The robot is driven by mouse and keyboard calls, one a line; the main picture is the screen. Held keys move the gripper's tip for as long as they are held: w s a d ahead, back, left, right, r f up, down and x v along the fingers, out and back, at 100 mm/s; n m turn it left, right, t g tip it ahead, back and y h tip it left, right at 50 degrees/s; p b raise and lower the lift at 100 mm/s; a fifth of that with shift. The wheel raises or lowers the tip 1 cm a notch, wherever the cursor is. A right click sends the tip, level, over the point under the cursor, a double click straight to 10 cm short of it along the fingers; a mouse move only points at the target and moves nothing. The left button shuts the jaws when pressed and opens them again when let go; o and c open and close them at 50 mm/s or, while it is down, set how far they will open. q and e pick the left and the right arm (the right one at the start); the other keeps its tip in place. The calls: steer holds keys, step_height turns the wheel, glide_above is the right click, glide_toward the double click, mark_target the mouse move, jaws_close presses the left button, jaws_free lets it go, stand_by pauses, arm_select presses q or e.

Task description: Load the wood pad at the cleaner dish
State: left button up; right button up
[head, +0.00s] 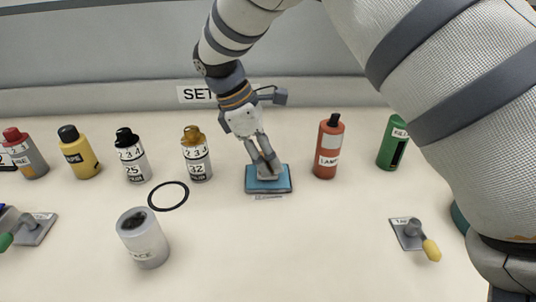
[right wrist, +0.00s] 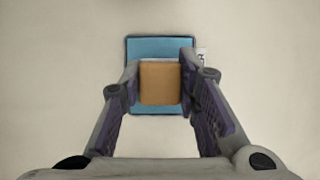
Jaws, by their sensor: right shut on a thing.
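My right gripper (head: 266,170) points down over a blue dish (head: 254,187) near the middle of the table. In the right wrist view its two fingers close on a tan block, the wood pad (right wrist: 160,83), one finger on each side. The pad lies over the middle of the blue dish (right wrist: 157,48). I cannot tell whether it rests on the dish or hangs just above it. In the head view the fingers partly hide the pad. My left gripper is out of view.
A black ring (head: 168,208) and an upright grey-white can (head: 147,243) stand left of the dish. A gold-capped bottle (head: 197,165) and a red bottle (head: 327,155) flank it. A green can (head: 393,143) and a yellow-handled tool (head: 408,238) are right. The table before the dish is clear.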

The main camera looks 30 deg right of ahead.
steer(key=shift+f, duration=0.3)
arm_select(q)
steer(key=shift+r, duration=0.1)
arm_select(e)
steer(key=shift+f, duration=0.1)
stand_by(1.2)
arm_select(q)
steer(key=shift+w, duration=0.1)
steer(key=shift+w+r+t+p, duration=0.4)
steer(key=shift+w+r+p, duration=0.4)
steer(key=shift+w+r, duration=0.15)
arm_select(e)
steer(key=shift+r, duration=3.55)
